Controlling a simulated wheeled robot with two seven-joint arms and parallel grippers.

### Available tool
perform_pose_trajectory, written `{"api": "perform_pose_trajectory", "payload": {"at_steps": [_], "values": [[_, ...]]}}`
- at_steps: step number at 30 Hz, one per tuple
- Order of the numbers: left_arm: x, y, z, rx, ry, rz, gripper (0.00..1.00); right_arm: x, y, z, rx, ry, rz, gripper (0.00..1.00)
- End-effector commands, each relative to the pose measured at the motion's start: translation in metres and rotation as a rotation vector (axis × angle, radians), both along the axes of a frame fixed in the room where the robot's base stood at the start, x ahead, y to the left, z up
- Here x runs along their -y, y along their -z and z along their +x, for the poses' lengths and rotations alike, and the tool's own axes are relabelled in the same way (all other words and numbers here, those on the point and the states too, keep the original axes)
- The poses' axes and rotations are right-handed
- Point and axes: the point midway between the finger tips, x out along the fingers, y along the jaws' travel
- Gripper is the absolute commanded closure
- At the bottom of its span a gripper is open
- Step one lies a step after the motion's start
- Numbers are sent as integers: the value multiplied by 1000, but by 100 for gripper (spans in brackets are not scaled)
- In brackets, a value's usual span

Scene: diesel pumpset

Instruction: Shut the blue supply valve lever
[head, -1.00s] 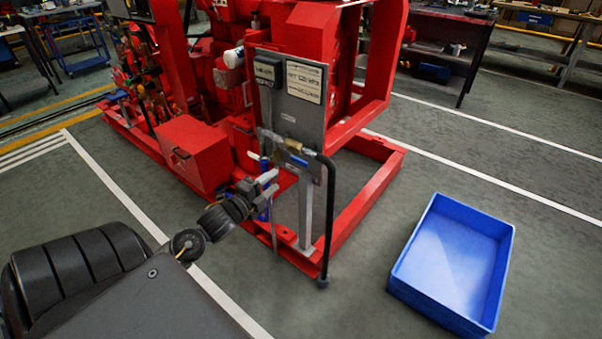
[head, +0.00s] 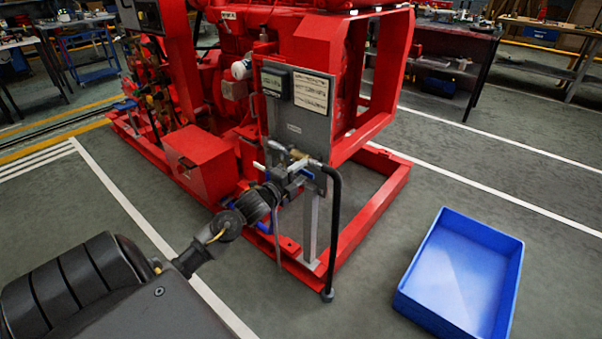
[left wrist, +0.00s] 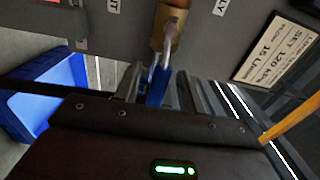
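The blue supply valve lever (left wrist: 158,84) hangs from a brass valve body (left wrist: 170,25) on the grey panel in the left wrist view. In the head view the brass valve (head: 296,154) sits at the panel's lower edge, with the blue lever (head: 307,174) partly hidden by my gripper. My left gripper (head: 292,182) is at the valve. In the left wrist view its fingers (left wrist: 160,95) stand on either side of the lever, with narrow gaps showing, so it looks open. Contact with the lever cannot be made out. My right gripper is not in view.
The grey panel (head: 294,128) with its labels is mounted on the red pumpset frame (head: 372,215). A black hose (head: 335,230) drops from the valve to the floor. A blue bin (head: 465,270) stands on the floor at right. Floor between frame and bin is clear.

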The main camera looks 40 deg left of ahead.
Motion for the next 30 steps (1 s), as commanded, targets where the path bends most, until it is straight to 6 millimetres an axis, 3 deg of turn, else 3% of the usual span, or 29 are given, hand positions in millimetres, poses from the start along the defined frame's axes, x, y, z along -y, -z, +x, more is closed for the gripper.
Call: {"api": "perform_pose_trajectory", "payload": {"at_steps": [11, 20, 30], "values": [[0, 0, 5, -1, 0, 0, 61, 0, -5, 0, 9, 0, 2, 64], [0, 0, 5, 0, 0, 0, 100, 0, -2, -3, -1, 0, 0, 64], [3, -1, 7, -1, 5, -9, 100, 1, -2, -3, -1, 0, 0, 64]]}}
